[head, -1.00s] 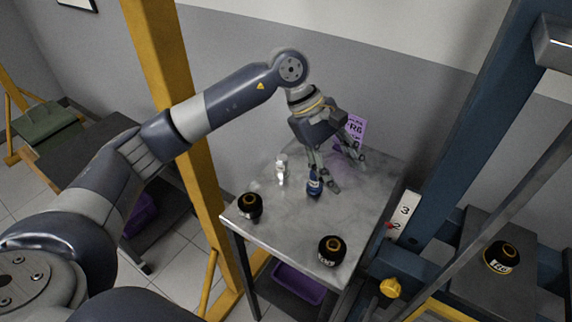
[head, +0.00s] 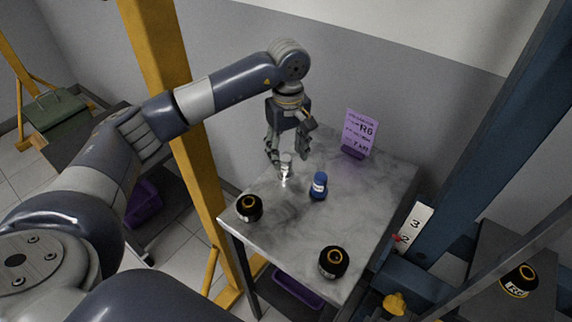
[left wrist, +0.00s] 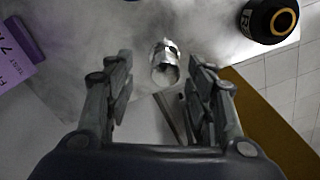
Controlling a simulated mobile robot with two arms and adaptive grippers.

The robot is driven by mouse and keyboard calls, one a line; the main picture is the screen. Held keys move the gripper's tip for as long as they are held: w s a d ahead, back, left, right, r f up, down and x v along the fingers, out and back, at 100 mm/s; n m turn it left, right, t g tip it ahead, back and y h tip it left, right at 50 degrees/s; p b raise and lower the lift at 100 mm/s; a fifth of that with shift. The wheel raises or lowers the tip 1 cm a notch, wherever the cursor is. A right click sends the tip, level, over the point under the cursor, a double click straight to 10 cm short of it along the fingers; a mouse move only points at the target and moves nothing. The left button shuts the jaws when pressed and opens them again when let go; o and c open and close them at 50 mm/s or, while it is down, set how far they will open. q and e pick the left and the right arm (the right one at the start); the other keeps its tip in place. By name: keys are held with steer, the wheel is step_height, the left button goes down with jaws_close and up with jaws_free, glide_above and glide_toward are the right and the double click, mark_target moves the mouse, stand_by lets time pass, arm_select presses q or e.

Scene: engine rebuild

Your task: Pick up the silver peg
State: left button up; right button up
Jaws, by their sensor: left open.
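The silver peg (head: 285,168) stands on the grey table (head: 300,235), near its left back edge. In the left wrist view the peg (left wrist: 165,66) shows between and just beyond the fingers. My left gripper (head: 287,153) is open and hangs at the peg, its fingers partly beside it in the head view. In the left wrist view the open left gripper (left wrist: 163,85) has nothing between its pads that I can see it touching. A blue peg (head: 318,187) stands on the table to the right of the silver one. My right gripper is not in view.
Two black ringed parts stand on the table, one at the left corner (head: 249,208) and one at the front (head: 334,262). A purple sign (head: 358,135) stands at the back. A yellow post (head: 175,110) rises left of the table. The table's middle is clear.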

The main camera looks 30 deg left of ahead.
mark_target(286, 157)
arm_select(q)
steer(key=f, duration=0.1)
steer(key=f+p, duration=0.1)
steer(key=f, duration=0.1)
steer(key=shift+s+a+f, duration=0.15)
steer(key=shift+s+a, duration=0.05)
steer(key=shift+s, duration=0.1)
steer(key=shift+w+f, duration=0.1)
steer(key=shift+f, duration=0.35)
steer(key=shift+c, duration=0.4)
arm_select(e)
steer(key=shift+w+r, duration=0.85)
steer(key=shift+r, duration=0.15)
arm_select(q)
jaws_close()
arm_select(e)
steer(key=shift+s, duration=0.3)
arm_select(q)
steer(key=shift+r, duration=0.1)
